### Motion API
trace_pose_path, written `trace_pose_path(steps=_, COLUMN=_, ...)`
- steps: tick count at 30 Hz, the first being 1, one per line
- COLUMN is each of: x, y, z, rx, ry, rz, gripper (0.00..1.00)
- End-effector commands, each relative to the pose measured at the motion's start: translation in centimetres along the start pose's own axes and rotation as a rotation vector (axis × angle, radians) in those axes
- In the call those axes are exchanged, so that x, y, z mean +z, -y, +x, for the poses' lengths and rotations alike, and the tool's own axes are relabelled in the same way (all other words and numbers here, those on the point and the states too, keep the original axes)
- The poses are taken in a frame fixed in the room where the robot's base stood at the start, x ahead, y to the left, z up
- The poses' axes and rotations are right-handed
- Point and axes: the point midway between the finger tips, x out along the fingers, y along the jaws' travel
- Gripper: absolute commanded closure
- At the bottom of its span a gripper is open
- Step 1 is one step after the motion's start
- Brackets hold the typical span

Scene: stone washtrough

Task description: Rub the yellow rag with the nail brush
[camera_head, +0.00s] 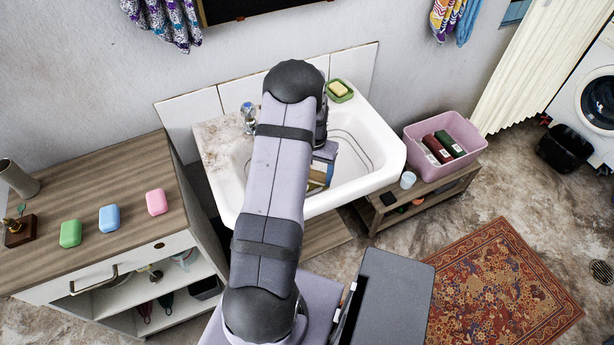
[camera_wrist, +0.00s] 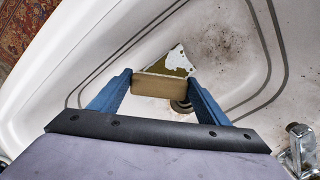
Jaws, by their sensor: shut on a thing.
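My gripper (camera_wrist: 158,92) is down inside the white stone washtrough (camera_head: 376,150), over its basin floor. Its blue fingers are shut on the nail brush (camera_wrist: 165,86), a pale wooden block, in the wrist view. Just beyond the brush, a small olive-yellow and white patch (camera_wrist: 176,61) shows, which looks like part of the yellow rag. The brush hides the rest of it. I cannot tell whether the brush touches it. In the head view my arm covers much of the basin, and only a bit of the gripper (camera_head: 322,165) shows.
The drain (camera_wrist: 181,106) lies by the right finger, and the tap (camera_head: 249,117) stands at the trough's back left. A green dish (camera_head: 340,97) with yellow soap sits on the back rim. A pink crate (camera_head: 465,165) with bottles stands to the right, a wooden cabinet (camera_head: 110,180) to the left.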

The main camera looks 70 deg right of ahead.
Motion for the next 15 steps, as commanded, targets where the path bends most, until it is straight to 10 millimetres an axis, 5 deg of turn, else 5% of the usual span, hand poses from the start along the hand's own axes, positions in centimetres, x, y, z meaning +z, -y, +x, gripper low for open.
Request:
trace_pose_path(steps=5, x=-1.2, y=-1.3, z=0.2, rx=0.000, ry=-0.001, rz=0.002, gripper=0.56)
trace_pose_path(steps=15, x=1.0, y=1.0, z=0.0, rx=0.000, ry=0.003, rz=-0.003, gripper=0.56)
